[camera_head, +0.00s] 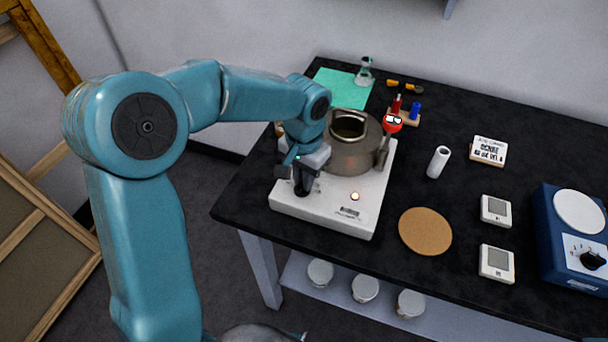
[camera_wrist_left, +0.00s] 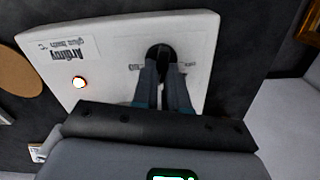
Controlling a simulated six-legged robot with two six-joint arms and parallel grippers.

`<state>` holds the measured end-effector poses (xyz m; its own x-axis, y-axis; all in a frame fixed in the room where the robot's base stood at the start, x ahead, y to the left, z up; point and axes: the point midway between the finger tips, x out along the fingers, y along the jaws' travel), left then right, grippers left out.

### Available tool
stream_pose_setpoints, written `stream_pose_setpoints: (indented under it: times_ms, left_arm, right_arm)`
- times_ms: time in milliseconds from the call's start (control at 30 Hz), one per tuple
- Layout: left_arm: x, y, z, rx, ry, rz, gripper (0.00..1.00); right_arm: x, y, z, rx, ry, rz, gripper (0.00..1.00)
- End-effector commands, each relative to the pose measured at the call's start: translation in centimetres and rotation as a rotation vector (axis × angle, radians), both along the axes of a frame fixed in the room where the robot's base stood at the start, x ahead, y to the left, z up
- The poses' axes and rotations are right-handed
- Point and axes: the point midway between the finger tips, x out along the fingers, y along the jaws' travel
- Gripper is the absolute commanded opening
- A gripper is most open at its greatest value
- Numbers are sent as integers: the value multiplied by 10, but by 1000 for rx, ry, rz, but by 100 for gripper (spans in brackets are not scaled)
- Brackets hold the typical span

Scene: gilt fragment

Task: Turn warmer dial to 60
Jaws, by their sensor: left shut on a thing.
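The white warmer (camera_head: 325,217) stands at the left end of the black bench. Its black dial (camera_wrist_left: 160,50) sits on the front part of the warmer, with small printed marks either side that are too small to read. My left gripper (camera_head: 303,185) reaches down to the dial from above, and in the left wrist view its fingers (camera_wrist_left: 166,72) are shut on the dial. The fingers hide part of the dial, so I cannot read its setting. A small lamp (camera_head: 355,196) on the warmer glows. My right gripper is not in view.
A cork mat (camera_head: 425,231), a white cylinder (camera_head: 438,162), two white boxes (camera_head: 496,211) and a blue device (camera_head: 570,255) stand to the right.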

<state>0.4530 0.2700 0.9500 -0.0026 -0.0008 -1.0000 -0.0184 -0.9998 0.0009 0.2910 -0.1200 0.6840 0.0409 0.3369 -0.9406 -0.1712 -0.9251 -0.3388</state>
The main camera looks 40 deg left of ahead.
Motion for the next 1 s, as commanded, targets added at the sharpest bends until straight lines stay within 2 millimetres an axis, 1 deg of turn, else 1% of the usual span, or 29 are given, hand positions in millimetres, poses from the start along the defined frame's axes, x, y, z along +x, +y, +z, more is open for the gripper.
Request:
stream_pose_setpoints:
  times_ms: [33,433,467,500,533,833,933,1000]
  left_arm:
    - [2,1,4,2,-11,-3,0]
    - [2,1,4,2,-12,-7,0]
    - [2,1,4,2,-12,-7,19]
    - [2,1,4,2,-12,-7,32]
    - [2,1,4,2,-11,-7,38]
    - [1,0,3,1,-5,-7,38]
    - [2,1,11,2,-7,-7,38]
    - [2,0,23,2,-8,-7,38]
  right_arm:
    - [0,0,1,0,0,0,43]
    - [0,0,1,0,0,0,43]
    - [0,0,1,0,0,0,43]
    - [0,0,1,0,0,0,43]
    - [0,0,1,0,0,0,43]
    - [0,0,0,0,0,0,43]
    - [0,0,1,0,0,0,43]
    - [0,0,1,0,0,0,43]
